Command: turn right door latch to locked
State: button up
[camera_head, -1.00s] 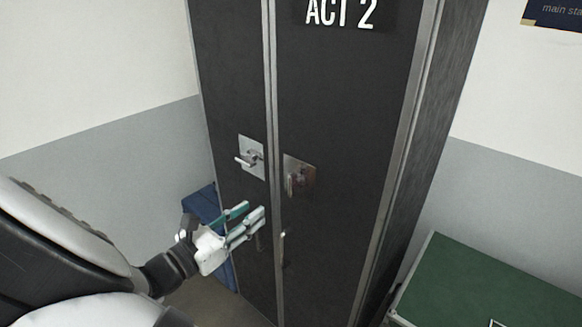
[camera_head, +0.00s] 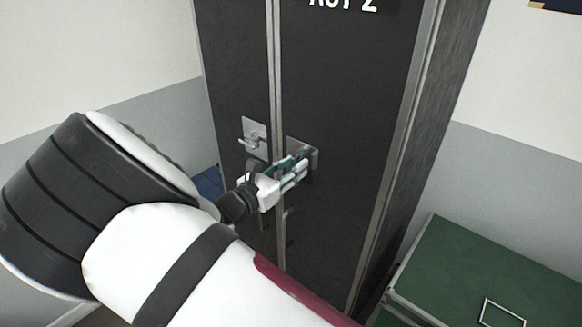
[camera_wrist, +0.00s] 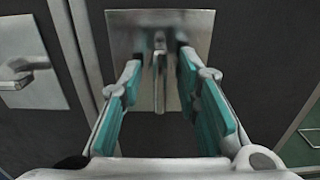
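The right door latch has a square metal plate (camera_head: 315,157) on the dark right door; my gripper covers most of it in the head view. In the wrist view its plate (camera_wrist: 125,35) is near the top centre, and its handle (camera_wrist: 159,84) points downward. My gripper (camera_head: 299,166) is right in front of this latch. In the wrist view the teal-padded fingers of my gripper (camera_wrist: 160,75) are apart, one on each side of the handle. A gap shows between handle and pads. Whether the fingertips touch the plate I cannot tell.
The left door latch (camera_head: 255,137) sits close by on the left door, its handle sideways; it also shows in the wrist view (camera_wrist: 28,75). A lower door handle (camera_head: 284,225) is below my gripper. A green-topped case (camera_head: 465,265) stands right; something blue (camera_head: 207,182) is left of the wardrobe.

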grip_shut()
jog(key=shift+r+m, duration=0.1)
jog(key=shift+m, duration=0.2)
jog(key=m, duration=0.5)
jog(key=m+p, duration=0.1)
jog(key=m, duration=0.5)
jog(key=m+p, duration=0.1)
jog(key=m, duration=0.5)
jog(key=shift+s+d+f, duration=0.1)
jog(key=shift+d+f, duration=0.15)
jog(key=shift+d, duration=0.15)
jog(key=shift+m, duration=0.3)
